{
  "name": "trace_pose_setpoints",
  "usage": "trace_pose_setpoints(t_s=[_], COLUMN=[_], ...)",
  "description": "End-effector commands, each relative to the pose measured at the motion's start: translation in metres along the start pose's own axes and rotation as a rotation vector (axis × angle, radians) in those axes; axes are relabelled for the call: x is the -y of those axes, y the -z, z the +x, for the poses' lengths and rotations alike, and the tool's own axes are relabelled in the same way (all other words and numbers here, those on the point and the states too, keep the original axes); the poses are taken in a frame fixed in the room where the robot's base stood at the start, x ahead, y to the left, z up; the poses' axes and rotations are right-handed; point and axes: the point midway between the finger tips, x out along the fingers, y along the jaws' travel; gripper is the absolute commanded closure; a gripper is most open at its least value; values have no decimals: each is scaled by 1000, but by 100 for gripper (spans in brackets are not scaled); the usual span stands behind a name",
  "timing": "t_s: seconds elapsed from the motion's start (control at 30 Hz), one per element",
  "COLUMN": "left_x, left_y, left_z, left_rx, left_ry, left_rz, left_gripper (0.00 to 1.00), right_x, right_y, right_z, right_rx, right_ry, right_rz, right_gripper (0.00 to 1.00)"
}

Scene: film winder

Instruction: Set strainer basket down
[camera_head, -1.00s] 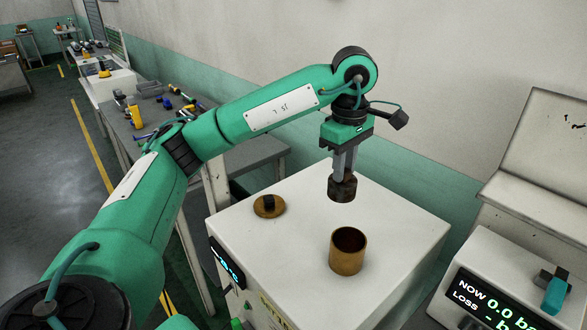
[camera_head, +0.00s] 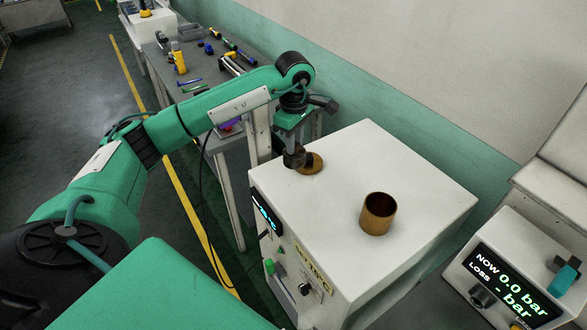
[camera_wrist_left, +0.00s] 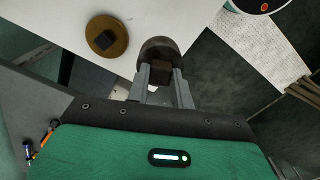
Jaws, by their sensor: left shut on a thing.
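My left gripper (camera_head: 293,148) is shut on the strainer basket (camera_head: 294,161), a small dark brown round part. The basket hangs below the fingers at the left corner of the white machine's top (camera_head: 345,165). I cannot tell whether it touches the top. In the left wrist view the basket (camera_wrist_left: 160,46) sits between the two grey fingers (camera_wrist_left: 163,78), near the top's edge. A brass lid with a dark knob (camera_head: 316,165) lies just right of the basket. My right gripper is not in view.
An open brass cup (camera_head: 378,214) stands on the machine top, right of the lid. A second unit with a pressure display (camera_head: 505,275) stands at the right. A grey bench (camera_head: 190,75) with tools is behind. The far part of the machine top is clear.

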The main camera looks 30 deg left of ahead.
Motion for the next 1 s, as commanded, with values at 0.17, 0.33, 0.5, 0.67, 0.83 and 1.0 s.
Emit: trace_pose_setpoints(t_s=[0.17, 0.33, 0.5, 0.67, 0.83, 1.0], left_x=[1, 1, 0, 1, 0, 0], left_y=[-1, -1, -1, -1, -1, 0], left_z=[42, 69, 81, 102, 119, 120], left_rx=[1, 1, 1, 1, 1, 0], left_ry=[6, 2, 2, 5, 1, 0], left_rz=[0, -1, 0, -1, 1, 1], left_gripper=[100, 100, 100, 100, 100, 100], right_x=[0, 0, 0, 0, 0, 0], right_y=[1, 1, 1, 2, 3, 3], right_z=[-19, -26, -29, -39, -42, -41], right_rx=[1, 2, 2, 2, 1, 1], right_ry=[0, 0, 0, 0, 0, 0], right_rz=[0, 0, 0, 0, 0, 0], right_gripper=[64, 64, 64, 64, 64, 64])
